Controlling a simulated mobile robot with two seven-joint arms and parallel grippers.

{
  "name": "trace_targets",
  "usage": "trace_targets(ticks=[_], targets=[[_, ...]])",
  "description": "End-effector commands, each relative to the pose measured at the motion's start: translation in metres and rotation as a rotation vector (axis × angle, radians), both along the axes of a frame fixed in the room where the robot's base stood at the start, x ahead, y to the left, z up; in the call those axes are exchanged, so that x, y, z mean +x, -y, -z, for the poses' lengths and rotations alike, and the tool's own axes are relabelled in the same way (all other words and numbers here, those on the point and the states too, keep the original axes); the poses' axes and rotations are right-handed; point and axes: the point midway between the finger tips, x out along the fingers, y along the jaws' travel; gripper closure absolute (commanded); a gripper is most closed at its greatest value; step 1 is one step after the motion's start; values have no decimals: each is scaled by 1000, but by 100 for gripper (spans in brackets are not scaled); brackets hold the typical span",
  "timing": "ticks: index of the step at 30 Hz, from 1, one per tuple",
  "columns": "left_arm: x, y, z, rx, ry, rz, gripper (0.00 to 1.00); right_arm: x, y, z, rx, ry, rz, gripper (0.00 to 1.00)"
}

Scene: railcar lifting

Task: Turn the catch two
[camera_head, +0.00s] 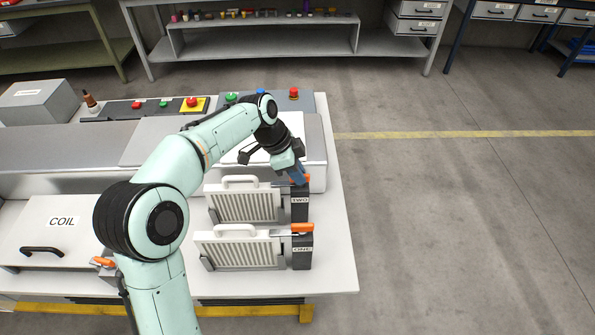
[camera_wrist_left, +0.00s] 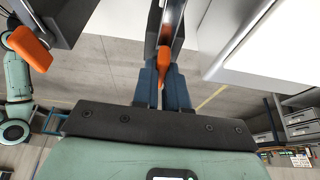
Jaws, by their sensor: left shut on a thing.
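Catch two is an orange lever (camera_head: 306,179) on top of the dark block labelled TWO (camera_head: 299,208). My left gripper (camera_head: 298,176) reaches down onto it from behind and covers much of it. In the left wrist view the orange lever (camera_wrist_left: 164,60) sits between the two blue fingers (camera_wrist_left: 163,80), which are shut on it. How far the lever is turned is hard to tell in the head view. A pale ribbed panel with a handle (camera_head: 243,203) stands left of the block. My right gripper is not in view.
In front stands a similar ribbed panel (camera_head: 238,249) with block ONE (camera_head: 302,256) and its orange catch (camera_head: 302,227) lying across the top. A COIL cover (camera_head: 50,222) is at left. Behind are push buttons (camera_head: 192,102). The floor at right is clear.

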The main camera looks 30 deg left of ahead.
Motion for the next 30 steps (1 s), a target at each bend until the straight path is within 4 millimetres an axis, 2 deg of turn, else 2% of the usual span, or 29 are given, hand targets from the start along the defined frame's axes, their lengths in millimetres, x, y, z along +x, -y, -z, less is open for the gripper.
trace_targets(ticks=[2,3,5,14,17,20,30], targets=[[-2,0,4,3,-10,6,100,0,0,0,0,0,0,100],[-2,0,4,3,-10,6,81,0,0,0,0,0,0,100],[-2,0,4,3,-11,5,62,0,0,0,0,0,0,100],[-1,0,1,1,-4,2,62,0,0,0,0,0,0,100],[-1,-3,-6,2,-1,1,62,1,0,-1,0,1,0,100],[-4,-8,-20,2,2,0,62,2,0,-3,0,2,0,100],[-18,-32,-90,2,0,1,62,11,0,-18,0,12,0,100]])
